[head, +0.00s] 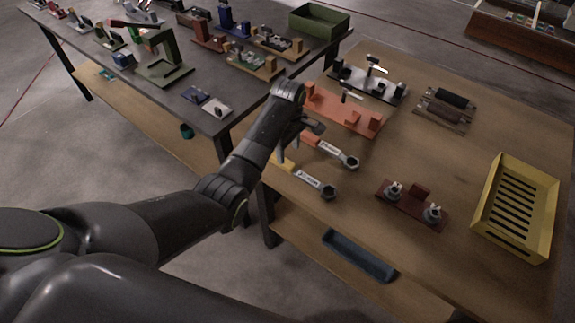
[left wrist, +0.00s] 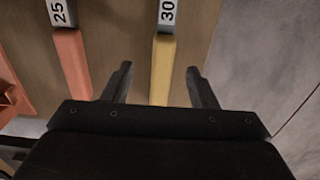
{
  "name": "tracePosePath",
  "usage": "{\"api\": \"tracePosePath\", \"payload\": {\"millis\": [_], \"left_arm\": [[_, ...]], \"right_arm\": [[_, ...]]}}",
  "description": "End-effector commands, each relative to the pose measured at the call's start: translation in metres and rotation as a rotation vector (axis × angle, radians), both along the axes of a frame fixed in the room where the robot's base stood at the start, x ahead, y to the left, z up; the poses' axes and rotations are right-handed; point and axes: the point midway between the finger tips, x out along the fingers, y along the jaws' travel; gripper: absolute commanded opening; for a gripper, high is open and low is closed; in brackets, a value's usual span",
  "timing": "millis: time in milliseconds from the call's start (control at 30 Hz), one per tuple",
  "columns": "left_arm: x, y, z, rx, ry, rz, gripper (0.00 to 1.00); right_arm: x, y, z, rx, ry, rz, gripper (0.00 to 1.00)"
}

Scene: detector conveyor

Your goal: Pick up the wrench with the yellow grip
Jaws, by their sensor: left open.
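The wrench with the yellow grip (head: 308,179) lies on the wooden table near its front left edge. Its head points right and its yellow grip is partly hidden by my left gripper in the head view. In the left wrist view the yellow grip (left wrist: 163,72) runs between the two fingers, below a metal part marked 30. My left gripper (left wrist: 160,85) is open around the line of the grip, and contact cannot be told. It also shows in the head view (head: 303,138). My right gripper is in neither view.
A wrench with an orange grip (head: 340,153) lies beside it, marked 25 in the left wrist view (left wrist: 70,60). An orange fixture (head: 345,110) stands behind. A red-brown block with two fittings (head: 412,204) and a yellow crate (head: 487,213) are to the right.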

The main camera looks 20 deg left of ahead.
Motion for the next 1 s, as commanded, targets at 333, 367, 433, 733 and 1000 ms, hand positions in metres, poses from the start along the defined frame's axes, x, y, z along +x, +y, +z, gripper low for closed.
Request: {"api": "tracePosePath", "payload": {"millis": [333,367,433,733,1000], "left_arm": [[-0.006,0.001,-0.039,0.001,0.003,-0.001,0.53],[-0.006,0.001,-0.043,0.001,0.002,-0.001,0.53],[-0.006,0.001,-0.05,0.0,0.001,-0.001,0.53],[-0.005,0.001,-0.056,0.001,-0.001,-0.001,0.53],[-0.005,0.001,-0.056,0.0,-0.001,0.0,0.21]], "right_arm": [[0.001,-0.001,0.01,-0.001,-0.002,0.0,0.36],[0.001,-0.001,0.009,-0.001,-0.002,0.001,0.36],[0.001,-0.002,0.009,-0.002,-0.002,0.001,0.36],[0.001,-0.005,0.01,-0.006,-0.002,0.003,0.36],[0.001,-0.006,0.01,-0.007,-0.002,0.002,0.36]]}}
